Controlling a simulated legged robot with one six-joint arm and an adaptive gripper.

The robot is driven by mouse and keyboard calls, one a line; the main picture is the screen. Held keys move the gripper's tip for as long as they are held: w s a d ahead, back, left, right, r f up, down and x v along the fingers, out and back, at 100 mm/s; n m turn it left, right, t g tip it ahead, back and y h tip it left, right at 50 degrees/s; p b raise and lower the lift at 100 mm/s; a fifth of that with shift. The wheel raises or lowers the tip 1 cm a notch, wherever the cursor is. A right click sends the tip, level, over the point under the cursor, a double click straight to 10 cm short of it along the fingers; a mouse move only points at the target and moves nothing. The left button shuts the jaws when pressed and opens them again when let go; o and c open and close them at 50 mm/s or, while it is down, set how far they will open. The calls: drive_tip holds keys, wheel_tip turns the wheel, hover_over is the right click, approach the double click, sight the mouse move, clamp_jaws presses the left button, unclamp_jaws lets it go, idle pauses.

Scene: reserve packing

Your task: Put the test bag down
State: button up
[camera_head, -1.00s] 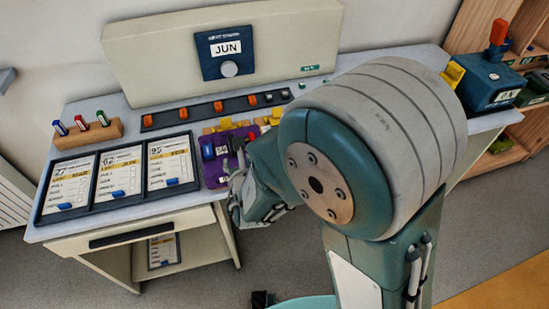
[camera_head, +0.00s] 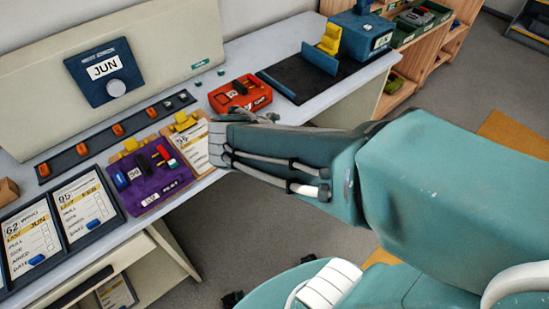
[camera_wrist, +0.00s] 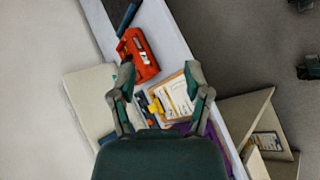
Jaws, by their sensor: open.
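A red, flat, bag-like item (camera_head: 240,94) with dark and white parts on its top lies on the desk, behind my gripper in the head view. It looks like the test bag, though its label is too small to read. It also shows in the wrist view (camera_wrist: 138,56), lying beyond the left finger. My gripper (camera_wrist: 159,74) has its fingers spread wide with nothing between them. It hangs over the desk near the clipboard card (camera_head: 194,145). In the head view my gripper and arm hide part of the desk's front edge.
A purple mat (camera_head: 155,197) with small tools lies left of my gripper. Dark-framed date cards (camera_head: 88,212) lie farther left. A black tray (camera_head: 290,78) and a blue box with a yellow holder (camera_head: 361,36) stand at the desk's right. Bare desk shows behind the red item.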

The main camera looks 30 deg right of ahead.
drive_tip(key=s+a+r+m+g+y, duration=0.1)
drive_tip(key=s+a+r+m+y, duration=0.2)
drive_tip(key=s+m+y, duration=0.4)
drive_tip(key=s+a+m, duration=0.1)
drive_tip(key=s+m, duration=0.1)
drive_tip(key=m, duration=0.2)
drive_tip(key=shift+s+r+m, duration=0.15)
drive_tip(key=shift+s+m, duration=0.1)
drive_tip(key=shift+m, duration=0.05)
drive_tip(key=shift+o, duration=0.4)
drive_tip(key=shift+s+a+r+y, duration=0.1)
drive_tip(key=shift+a+r+y, duration=0.05)
drive_tip(key=shift+a+y, duration=0.2)
